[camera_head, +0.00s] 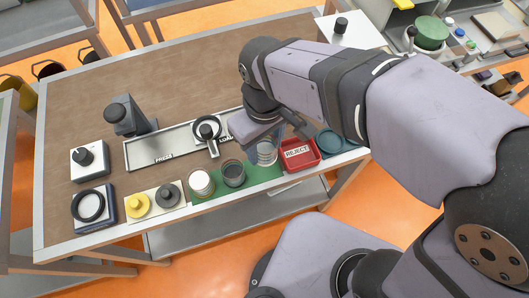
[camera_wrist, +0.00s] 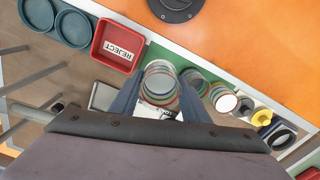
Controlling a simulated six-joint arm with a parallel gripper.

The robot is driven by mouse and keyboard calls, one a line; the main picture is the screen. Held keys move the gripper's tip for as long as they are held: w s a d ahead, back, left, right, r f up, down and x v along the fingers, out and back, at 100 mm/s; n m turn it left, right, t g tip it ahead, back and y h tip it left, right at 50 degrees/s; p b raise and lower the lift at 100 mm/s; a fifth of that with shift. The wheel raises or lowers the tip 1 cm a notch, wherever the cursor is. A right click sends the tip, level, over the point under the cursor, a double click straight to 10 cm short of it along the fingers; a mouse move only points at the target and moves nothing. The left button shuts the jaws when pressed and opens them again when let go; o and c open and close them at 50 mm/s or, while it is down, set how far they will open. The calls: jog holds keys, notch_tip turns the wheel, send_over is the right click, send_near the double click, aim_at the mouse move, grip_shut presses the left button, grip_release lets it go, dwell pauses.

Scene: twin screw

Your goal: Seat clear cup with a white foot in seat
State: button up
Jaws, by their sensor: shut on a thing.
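A clear cup with stacked coloured rims (camera_wrist: 160,72) sits between the two fingers of my gripper (camera_wrist: 158,100) in the wrist view. My gripper is shut on it. In the head view the clear cup (camera_head: 266,152) shows below my gripper (camera_head: 268,138), at the green mat by the table's front edge. I cannot tell whether it touches the mat, and its foot is not clearly visible. A ringed fixture with a black knob (camera_head: 207,130) stands at the "LOAD" end of the metal tray (camera_head: 165,150). I cannot tell for certain which fixture is the seat.
Beside the cup on the green mat (camera_head: 218,194) stand a dark grey cup (camera_head: 233,174) and a white-topped cup (camera_head: 201,184). The red REJECT bin (camera_head: 301,158) is close on the right, then blue-grey round dishes (camera_head: 330,141). A dark post (camera_head: 122,117) rises behind the tray.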

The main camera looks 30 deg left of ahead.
jog(key=shift+r, duration=1.25)
jog(key=shift+w+a+r+p, duration=0.15)
jog(key=shift+a+r+p, duration=0.15)
jog(key=shift+a, duration=0.1)
jog(key=w+a+f+p, duration=0.2)
jog(key=a+p, duration=1)
jog(key=a, duration=0.5)
jog(key=shift+w+a, duration=0.2)
jog(key=shift+a, duration=0.05)
jog(key=shift+f, duration=0.15)
jog(key=shift+f+b, duration=1.95)
jog(key=shift+f, duration=0.3)
jog(key=shift+f+b, duration=0.3)
jog(key=shift+f, duration=0.65)
